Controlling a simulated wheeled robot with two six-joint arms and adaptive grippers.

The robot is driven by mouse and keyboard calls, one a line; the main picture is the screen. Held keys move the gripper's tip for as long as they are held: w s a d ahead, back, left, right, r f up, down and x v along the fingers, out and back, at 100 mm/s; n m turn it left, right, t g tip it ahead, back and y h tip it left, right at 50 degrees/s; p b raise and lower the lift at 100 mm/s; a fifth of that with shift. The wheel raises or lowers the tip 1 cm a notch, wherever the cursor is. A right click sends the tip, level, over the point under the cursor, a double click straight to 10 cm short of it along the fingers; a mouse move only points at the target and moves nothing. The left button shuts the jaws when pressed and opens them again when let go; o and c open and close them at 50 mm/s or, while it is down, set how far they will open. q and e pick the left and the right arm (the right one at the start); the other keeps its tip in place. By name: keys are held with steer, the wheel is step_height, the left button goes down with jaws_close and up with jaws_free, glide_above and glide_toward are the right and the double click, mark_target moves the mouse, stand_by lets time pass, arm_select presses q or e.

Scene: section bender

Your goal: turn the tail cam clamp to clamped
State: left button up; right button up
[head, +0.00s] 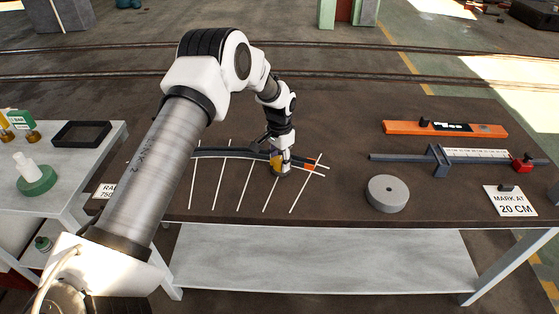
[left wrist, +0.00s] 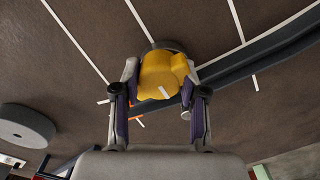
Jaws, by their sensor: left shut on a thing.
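The tail cam clamp (head: 276,163) is a yellow cam on a round dark base, beside the right part of a long dark bar (head: 225,152) on the brown bench top. In the left wrist view the yellow cam (left wrist: 160,75) has a rounded lobed shape with a small white mark. My left gripper (head: 281,161) comes down on it from above. In the left wrist view its two purple-padded fingers (left wrist: 160,92) are on either side of the cam, shut on it. The fingers partly hide the cam in the head view. My right gripper is in neither view.
White lines cross the bench under the bar, with an orange mark (head: 309,166) near its right end. A grey disc (head: 387,193), an orange level (head: 445,128), a sliding gauge (head: 440,158) and a "MARK AT 20 CM" card (head: 510,201) lie to the right. The front middle is clear.

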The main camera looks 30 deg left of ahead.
mark_target(280, 159)
arm_select(q)
steer(key=o, duration=1.1)
steer(key=shift+c, duration=0.2)
steer(key=shift+o, duration=0.4)
steer(key=shift+w, duration=0.1)
step_height(280, 159, up, 12)
steer(key=shift+f, duration=0.1)
